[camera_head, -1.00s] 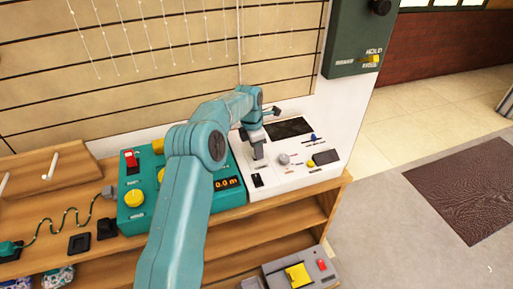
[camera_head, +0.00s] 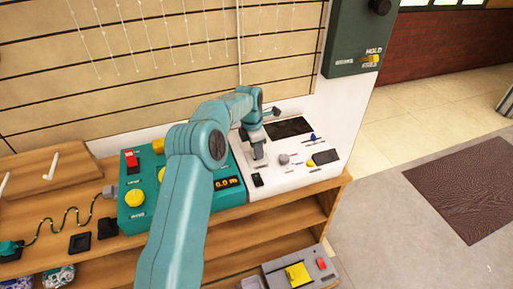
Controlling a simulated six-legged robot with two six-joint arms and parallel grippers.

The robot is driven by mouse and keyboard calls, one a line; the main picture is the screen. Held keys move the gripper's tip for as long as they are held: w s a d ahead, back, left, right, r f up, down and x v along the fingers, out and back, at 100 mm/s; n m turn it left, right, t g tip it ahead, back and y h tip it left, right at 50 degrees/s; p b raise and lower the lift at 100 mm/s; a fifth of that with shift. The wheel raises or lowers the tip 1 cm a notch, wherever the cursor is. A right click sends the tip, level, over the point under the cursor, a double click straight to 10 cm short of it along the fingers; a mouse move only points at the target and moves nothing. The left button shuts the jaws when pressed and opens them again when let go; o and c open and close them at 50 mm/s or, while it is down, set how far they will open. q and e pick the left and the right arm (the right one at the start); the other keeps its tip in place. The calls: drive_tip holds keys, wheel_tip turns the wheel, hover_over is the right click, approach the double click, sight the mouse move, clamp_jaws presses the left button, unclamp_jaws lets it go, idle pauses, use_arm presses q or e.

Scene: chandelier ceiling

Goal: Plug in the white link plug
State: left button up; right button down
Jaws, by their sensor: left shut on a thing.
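A white console (camera_head: 316,172) with knobs and a dark screen stands at the right end of the wooden shelf. My left arm comes up from the bottom and reaches over the teal console (camera_head: 133,222) to the white one. My left gripper (camera_head: 259,158) points down at the left part of the white console's top. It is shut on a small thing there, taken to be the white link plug. The fingers hide most of it, and I cannot tell whether it sits in a socket. My right gripper is not in view.
The teal console has a red switch (camera_head: 131,160) and yellow knobs. A grey plug (camera_head: 110,192) at its left side meets a coiled green cord (camera_head: 60,221). A grey box with a yellow part (camera_head: 297,273) is lower right. A dark green box (camera_head: 347,40) hangs upper right.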

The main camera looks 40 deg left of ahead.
use_arm(q)
drive_tip(key=shift+f, duration=0.45)
idle(0.3)
drive_tip(key=o, duration=1.5)
drive_tip(key=shift+r+p, duration=3.05)
drive_tip(key=shift+r, duration=0.8)
drive_tip(key=shift+f, duration=0.1)
clamp_jaws()
